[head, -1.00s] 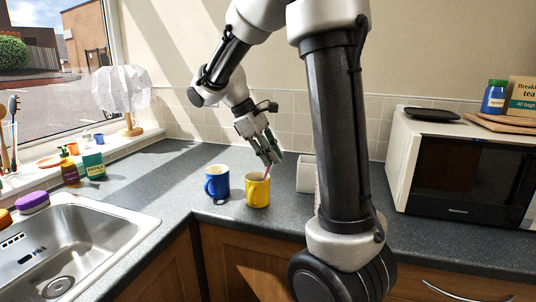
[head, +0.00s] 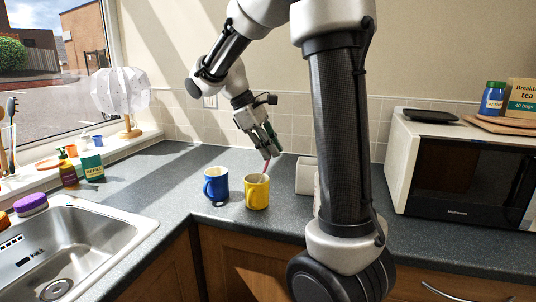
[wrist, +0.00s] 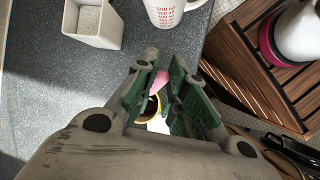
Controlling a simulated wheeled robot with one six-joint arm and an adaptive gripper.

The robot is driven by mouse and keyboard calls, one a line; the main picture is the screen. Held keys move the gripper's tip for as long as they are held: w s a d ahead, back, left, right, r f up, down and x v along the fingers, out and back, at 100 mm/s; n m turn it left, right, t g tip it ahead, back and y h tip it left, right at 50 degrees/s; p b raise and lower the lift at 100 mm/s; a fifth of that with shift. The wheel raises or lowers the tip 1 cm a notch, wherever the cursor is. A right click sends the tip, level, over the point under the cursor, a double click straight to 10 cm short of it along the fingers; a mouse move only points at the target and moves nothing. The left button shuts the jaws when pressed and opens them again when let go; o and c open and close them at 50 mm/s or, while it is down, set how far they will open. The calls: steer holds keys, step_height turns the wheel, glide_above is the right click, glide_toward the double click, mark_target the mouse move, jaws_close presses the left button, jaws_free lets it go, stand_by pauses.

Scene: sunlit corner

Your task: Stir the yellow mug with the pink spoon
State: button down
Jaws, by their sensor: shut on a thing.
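The yellow mug (head: 257,194) stands upright on the grey worktop, to the right of the blue mug (head: 216,184). My gripper (head: 271,154) is above the yellow mug and shut on the pink spoon (head: 266,166). The spoon slants down from the fingertips, its lower end inside the mug. In the wrist view the pink handle (wrist: 160,80) shows between the green finger pads, and part of the yellow mug's rim (wrist: 152,108) shows below it. The spoon's lower end and most of the mug are hidden there.
A white square container (head: 305,176) stands right of the yellow mug, partly behind my arm. In the wrist view a measuring jug (wrist: 168,12) is close by. The sink (head: 70,245) is at left, the microwave (head: 455,170) at right. Worktop behind the mugs is clear.

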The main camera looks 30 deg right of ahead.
step_height(320, 180, up, 7)
steer(key=s, duration=0.2)
steer(key=shift+s+d+f, duration=0.15)
steer(key=shift+s+d, duration=0.05)
steer(key=shift+s, duration=0.2)
stand_by(0.8)
step_height(320, 180, up, 5)
stand_by(0.5)
stand_by(0.9)
